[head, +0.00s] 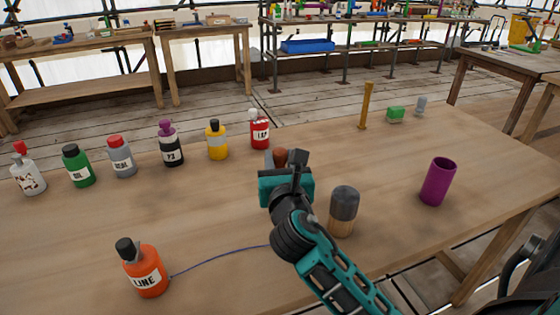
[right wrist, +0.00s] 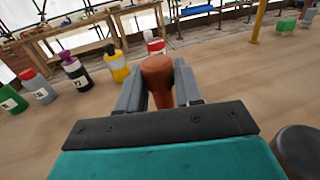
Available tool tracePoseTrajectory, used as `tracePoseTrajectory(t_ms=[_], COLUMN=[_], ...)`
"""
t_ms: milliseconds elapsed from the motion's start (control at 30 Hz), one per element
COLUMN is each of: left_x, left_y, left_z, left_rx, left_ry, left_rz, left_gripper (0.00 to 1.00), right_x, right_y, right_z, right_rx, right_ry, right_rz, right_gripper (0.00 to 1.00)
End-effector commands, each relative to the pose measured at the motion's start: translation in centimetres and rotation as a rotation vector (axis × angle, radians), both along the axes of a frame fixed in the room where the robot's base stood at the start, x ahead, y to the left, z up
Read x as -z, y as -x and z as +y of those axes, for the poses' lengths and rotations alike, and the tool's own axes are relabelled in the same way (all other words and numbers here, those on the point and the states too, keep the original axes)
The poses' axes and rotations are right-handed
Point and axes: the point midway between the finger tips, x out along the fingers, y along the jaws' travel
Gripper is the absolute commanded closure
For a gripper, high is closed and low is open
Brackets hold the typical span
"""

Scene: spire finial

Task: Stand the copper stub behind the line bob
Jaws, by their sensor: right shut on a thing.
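My right gripper (head: 284,160) reaches over the middle of the table, shut on a copper-brown stub (head: 281,155) with a rounded top. In the right wrist view the stub (right wrist: 157,72) stands upright between the two grey fingers (right wrist: 158,90). Its lower end is hidden, so I cannot tell whether it touches the table. An orange bottle (head: 147,272) labelled LINE, with a dark cap, stands at the front left. A thin blue cord (head: 220,256) runs from it rightward until my right arm hides it. No separate bob shows at the cord's hidden end. My left gripper is not in view.
Several bottles stand along the back left, including a green one (head: 77,166) and a red one (head: 259,132). A grey-topped wooden cylinder (head: 342,212) stands right of my arm, and a purple cup (head: 437,182) farther right. A wooden post (head: 366,105) stands behind. The left-centre table is clear.

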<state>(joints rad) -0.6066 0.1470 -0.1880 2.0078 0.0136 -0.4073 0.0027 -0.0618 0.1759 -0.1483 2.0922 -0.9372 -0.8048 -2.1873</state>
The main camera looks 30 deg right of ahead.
Motion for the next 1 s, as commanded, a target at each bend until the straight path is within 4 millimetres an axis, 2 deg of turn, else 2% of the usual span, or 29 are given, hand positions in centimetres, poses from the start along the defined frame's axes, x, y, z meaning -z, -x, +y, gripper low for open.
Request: tracePoseTrajectory(t_ms=[33, 67, 300, 667, 767, 1000], left_x=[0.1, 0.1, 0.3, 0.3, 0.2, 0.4], left_y=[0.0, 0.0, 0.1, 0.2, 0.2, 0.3], left_z=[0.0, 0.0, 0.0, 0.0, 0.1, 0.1], left_rx=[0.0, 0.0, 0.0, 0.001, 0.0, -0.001], left_ry=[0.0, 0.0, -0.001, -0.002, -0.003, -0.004], left_rz=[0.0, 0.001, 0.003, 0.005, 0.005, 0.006], left_gripper=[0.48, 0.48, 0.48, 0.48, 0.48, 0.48], right_x=[0.2, 0.2, 0.2, -0.1, 0.0, 0.0], right_y=[0.0, 0.0, 0.0, 0.4, 1.7, 6.3], right_z=[0.0, 0.0, 0.0, 0.2, 0.9, 3.2], right_rx=[0.0, 0.0, 0.0, -0.001, -0.001, -0.001], right_ry=[0.002, 0.001, 0.0, -0.001, -0.001, -0.003], right_rz=[0.001, 0.002, 0.001, 0.002, 0.005, 0.005], right_gripper=[1.0, 0.63, 0.4, 0.4, 0.4, 0.4])
